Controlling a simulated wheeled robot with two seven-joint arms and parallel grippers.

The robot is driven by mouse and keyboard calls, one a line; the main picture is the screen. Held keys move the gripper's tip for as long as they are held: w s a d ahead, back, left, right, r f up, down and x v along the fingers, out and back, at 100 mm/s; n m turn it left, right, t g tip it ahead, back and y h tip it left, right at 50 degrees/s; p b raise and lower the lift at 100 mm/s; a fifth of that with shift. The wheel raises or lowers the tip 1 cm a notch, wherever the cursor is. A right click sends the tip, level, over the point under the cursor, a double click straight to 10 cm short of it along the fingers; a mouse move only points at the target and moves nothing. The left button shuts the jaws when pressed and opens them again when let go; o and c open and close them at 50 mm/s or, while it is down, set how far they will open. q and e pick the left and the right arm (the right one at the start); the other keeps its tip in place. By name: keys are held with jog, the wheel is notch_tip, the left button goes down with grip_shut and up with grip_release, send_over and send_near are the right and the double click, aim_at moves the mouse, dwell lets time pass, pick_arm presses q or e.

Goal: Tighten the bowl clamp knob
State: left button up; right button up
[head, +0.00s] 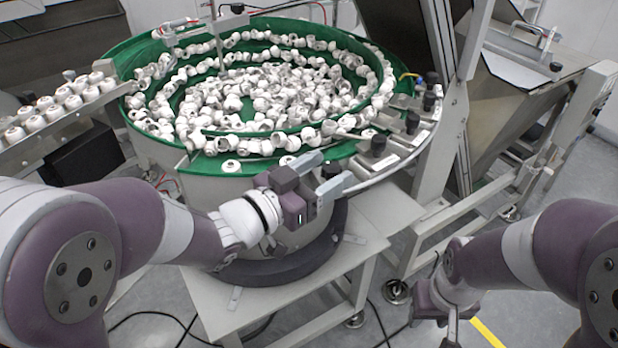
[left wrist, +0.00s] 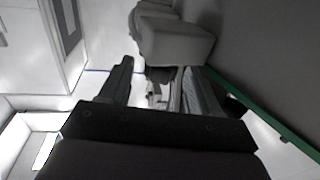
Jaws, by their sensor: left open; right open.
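The green feeder bowl (head: 205,165) is full of small white caps. I cannot tell which one is the bowl clamp knob. My left gripper (head: 322,174) is open and empty in front of the bowl, its fingers pointing right, short of the nearest knob. In the left wrist view its fingers (left wrist: 158,88) are apart, and no knob can be made out between them. My right gripper (head: 448,322) is open, low at the bottom right, away from the bowl.
A track of white caps (head: 60,105) runs off to the left. The grey bowl stand (head: 290,290) is below my left gripper. A frame post (head: 460,120) and a large hopper (head: 520,110) stand at the right.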

pick_arm(q)
jog(key=p+v, duration=0.4)
jog(key=v, duration=0.8)
jog(key=shift+s+p, duration=0.25)
jog(key=shift+p, duration=0.1)
